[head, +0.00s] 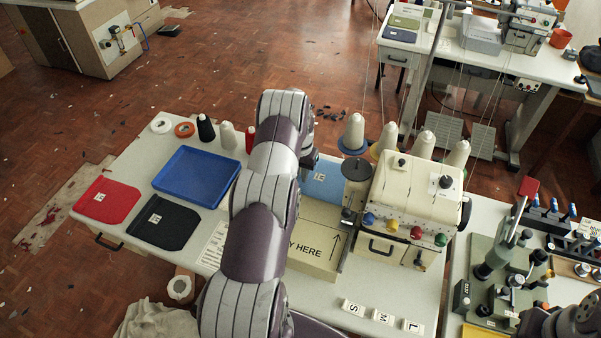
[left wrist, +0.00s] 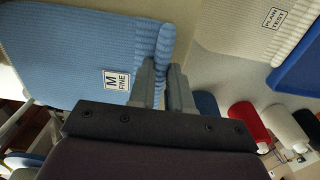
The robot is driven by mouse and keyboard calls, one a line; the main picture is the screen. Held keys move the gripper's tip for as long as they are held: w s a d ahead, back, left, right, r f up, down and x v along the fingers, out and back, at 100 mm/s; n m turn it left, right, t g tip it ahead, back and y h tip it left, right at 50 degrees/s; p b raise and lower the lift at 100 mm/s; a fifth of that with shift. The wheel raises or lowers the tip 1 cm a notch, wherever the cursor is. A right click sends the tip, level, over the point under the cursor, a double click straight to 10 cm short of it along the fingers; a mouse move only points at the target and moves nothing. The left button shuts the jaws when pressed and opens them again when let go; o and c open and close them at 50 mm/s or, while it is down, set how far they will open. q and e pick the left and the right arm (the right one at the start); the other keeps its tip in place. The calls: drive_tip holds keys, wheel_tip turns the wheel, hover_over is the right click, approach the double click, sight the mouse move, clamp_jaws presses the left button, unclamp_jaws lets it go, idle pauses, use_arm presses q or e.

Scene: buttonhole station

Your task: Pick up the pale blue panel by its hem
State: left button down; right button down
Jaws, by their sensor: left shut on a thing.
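The pale blue panel (head: 325,183) lies on the white table beside the sewing machine, partly behind my left arm. In the left wrist view the panel (left wrist: 85,50) is ribbed knit with a white "M FINE" label and a thick rolled hem (left wrist: 163,48). My left gripper (left wrist: 168,80) is shut on that hem, with a finger on each side. In the head view the left gripper (head: 309,160) is mostly hidden by my arm. My right gripper is not seen.
The sewing machine (head: 413,200) and thread cones (head: 354,132) stand close to the right of the panel. A blue tray (head: 196,176), a red panel (head: 107,201) and a black panel (head: 163,222) lie at the left. A cream panel (left wrist: 240,25) is beside the blue one.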

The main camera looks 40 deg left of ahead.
use_arm(q)
drive_tip(key=shift+r+p, duration=1.35)
drive_tip(key=shift+r, duration=1.15)
